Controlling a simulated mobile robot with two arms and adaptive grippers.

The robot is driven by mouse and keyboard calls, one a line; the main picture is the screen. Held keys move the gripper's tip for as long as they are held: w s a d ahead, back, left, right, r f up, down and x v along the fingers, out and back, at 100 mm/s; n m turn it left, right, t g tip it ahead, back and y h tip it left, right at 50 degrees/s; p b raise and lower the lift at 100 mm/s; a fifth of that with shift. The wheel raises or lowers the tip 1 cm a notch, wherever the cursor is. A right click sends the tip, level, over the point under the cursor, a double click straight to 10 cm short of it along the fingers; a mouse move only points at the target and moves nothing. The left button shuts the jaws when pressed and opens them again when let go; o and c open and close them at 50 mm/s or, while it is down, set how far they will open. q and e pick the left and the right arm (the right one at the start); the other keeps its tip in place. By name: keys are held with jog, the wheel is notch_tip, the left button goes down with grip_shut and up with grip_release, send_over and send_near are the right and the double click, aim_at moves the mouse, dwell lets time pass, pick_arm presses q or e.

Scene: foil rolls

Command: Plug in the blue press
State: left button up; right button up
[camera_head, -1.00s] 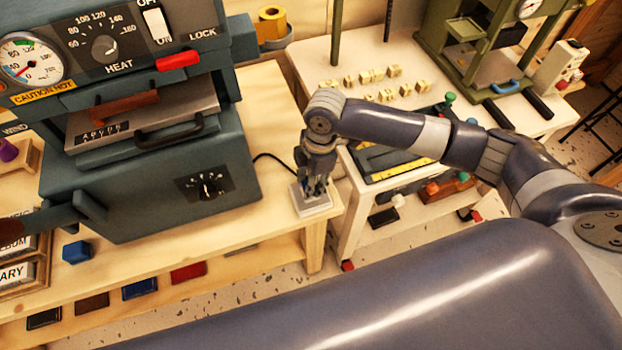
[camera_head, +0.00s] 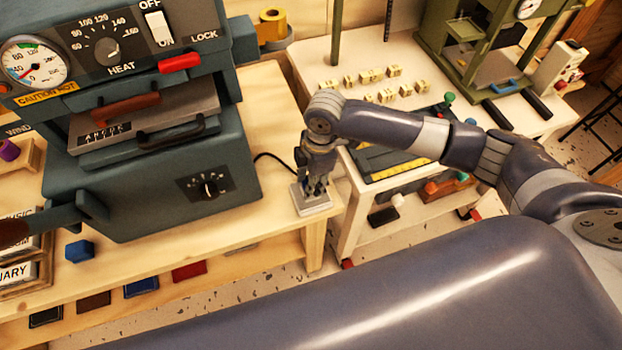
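The blue press (camera_head: 150,185) is a large dark blue-teal machine on the wooden bench at the left. It has a gauge, a heat dial and an ON/OFF switch. A black cable (camera_head: 268,156) runs from behind its right side to my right gripper (camera_head: 313,192). That gripper points down just over a pale socket block (camera_head: 316,210) at the bench's right end. Its fingers are close together over the block. The plug is hidden or too small to make out, and I cannot tell whether the fingers hold it. My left gripper is not in view.
A blue block (camera_head: 79,250) lies near the bench's front edge (camera_head: 190,258). A yellow roll (camera_head: 273,24) stands behind the press. A white table (camera_head: 350,75) with small type blocks and a green press (camera_head: 480,45) stand to the right, beyond a narrow gap.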

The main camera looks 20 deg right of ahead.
jog(key=shift+p, duration=0.35)
jog(key=shift+f, duration=0.55)
dwell(0.3)
jog(key=o, duration=1.1)
jog(key=shift+c, duration=0.2)
notch_tip(320, 180, up, 12)
jog(key=d, duration=0.1)
jog(key=shift+d, duration=0.2)
jog(key=shift+f, duration=0.15)
